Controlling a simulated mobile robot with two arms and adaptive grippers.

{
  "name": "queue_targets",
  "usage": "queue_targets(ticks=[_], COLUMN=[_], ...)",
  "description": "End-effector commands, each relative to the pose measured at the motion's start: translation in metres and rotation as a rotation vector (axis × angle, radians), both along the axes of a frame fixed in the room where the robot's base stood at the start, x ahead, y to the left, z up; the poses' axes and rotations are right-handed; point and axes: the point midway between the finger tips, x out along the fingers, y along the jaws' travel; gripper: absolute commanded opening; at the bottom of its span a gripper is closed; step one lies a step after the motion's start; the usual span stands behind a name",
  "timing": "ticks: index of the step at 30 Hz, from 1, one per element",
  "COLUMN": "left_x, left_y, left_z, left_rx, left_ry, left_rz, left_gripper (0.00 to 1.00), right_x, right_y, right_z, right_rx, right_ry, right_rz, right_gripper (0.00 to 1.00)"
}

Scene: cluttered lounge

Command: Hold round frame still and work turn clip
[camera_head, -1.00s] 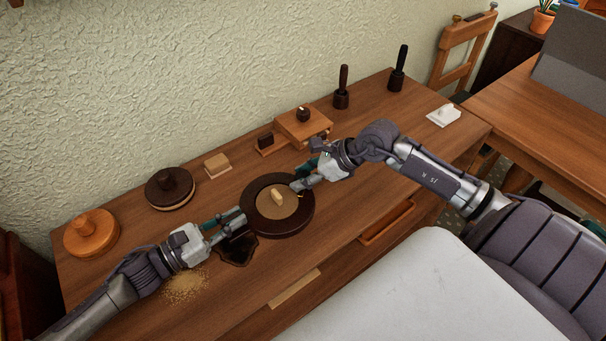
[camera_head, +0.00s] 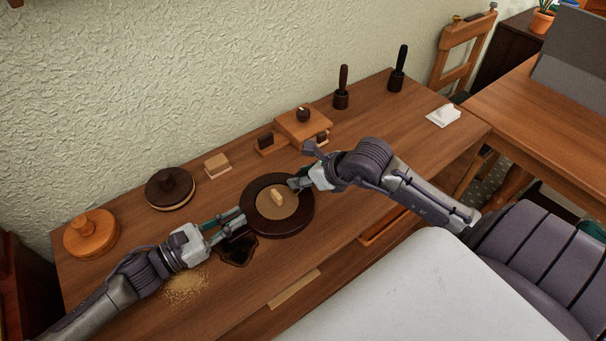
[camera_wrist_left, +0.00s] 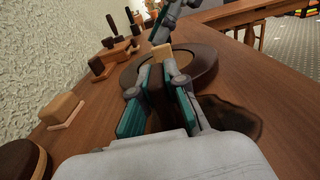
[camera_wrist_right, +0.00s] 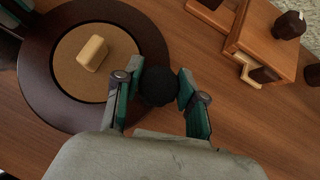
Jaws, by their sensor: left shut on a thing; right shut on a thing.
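The round frame (camera_head: 262,226) is a dark brown ring lying flat on the wooden desk, with a tan disc (camera_head: 265,208) inside it. A pale wooden block (camera_head: 277,198) sits at the disc's middle; it also shows in the right wrist view (camera_wrist_right: 92,53). My left gripper (camera_head: 241,216) is shut at the frame's left edge, on a dark brown part (camera_wrist_left: 157,84) of it. My right gripper (camera_head: 295,184) is at the frame's upper right edge. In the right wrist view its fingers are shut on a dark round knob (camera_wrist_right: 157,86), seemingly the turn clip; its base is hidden.
A dark stain (camera_head: 238,250) and tan crumbs (camera_head: 186,288) lie near my left gripper. Behind are a dark round lidded piece (camera_head: 170,187), an orange knobbed disc (camera_head: 91,234), a small block (camera_head: 217,165), an orange wooden box (camera_head: 303,125) and two dark-handled tools (camera_head: 341,90).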

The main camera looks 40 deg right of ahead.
Motion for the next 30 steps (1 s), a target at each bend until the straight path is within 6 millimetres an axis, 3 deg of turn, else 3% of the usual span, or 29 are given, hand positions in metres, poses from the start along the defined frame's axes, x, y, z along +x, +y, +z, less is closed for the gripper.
queue_targets(ticks=[7, 8, 12, 23, 30], left_x=[0.0, 0.0, 0.0, 0.0, 0.0], left_y=[0.0, 0.0, 0.0, 0.0, 0.0], left_z=[0.0, 0.0, 0.0, 0.0, 0.0], left_rx=[-0.001, -0.001, -0.001, -0.001, -0.001], left_ry=[0.0, 0.0, 0.0, 0.0, 0.0], left_rz=[-0.001, -0.001, -0.001, 0.0, 0.0], left_gripper=[0.0, 0.0, 0.0, 0.0, 0.0], right_x=[-0.001, -0.001, -0.001, -0.002, -0.029], right_y=[0.001, 0.001, 0.001, -0.001, -0.009], right_z=[-0.001, -0.001, -0.001, 0.002, 0.028], right_rx=[0.003, 0.003, 0.001, 0.0, -0.003], right_ry=[0.004, 0.004, 0.003, 0.001, 0.002], right_rz=[0.002, 0.002, 0.002, 0.002, 0.004], right_gripper=[0.05, 0.45, 0.67, 0.67, 0.67])
